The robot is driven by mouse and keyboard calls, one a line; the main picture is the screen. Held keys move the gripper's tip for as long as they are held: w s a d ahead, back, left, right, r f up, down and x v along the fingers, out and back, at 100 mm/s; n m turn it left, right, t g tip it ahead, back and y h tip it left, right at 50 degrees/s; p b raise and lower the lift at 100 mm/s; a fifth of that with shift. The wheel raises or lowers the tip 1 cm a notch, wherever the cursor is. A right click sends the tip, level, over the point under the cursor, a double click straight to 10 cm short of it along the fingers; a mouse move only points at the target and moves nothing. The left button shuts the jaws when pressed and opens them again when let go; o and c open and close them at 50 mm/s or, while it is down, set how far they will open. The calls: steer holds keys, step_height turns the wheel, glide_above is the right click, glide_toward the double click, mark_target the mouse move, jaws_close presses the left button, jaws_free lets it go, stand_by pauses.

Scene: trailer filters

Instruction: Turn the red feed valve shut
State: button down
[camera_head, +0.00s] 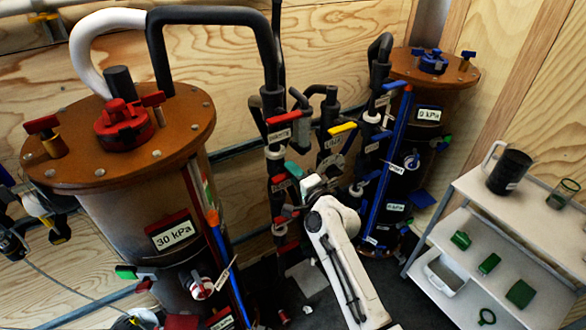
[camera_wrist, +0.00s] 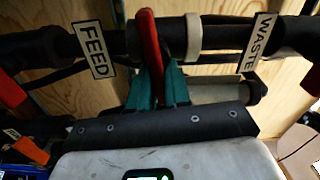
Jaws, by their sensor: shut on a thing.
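The red feed valve handle (camera_wrist: 149,45) shows in the wrist view as a narrow red lever beside a tag (camera_wrist: 92,50) reading FEED. It stands upright in the picture, across the dark horizontal pipe. My gripper (camera_wrist: 157,85) has teal fingers closed on the lever's lower part, one on each side. The fingers hide that end of the lever. In the head view my gripper (camera_head: 297,172) reaches into the pipework at the centre, beyond my white arm. The gripped lever cannot be made out clearly there.
A WASTE tag (camera_wrist: 256,43) hangs right of the lever. A large tank (camera_head: 150,215) marked 30 kPa stands at left, a smaller one (camera_head: 445,75) marked 0 kPa at back right. A yellow-handled valve (camera_head: 342,128) is close by. A shelf cart (camera_head: 470,255) stands at right.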

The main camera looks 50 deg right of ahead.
steer(key=shift+f+m, duration=0.2)
steer(key=shift+m, duration=0.5)
steer(key=shift+s+f, duration=0.1)
steer(key=c, duration=1.2)
jaws_free()
steer(key=shift+o, duration=0.2)
steer(key=v, duration=1)
steer(key=shift+s, duration=0.35)
steer(key=shift+a, duration=0.1)
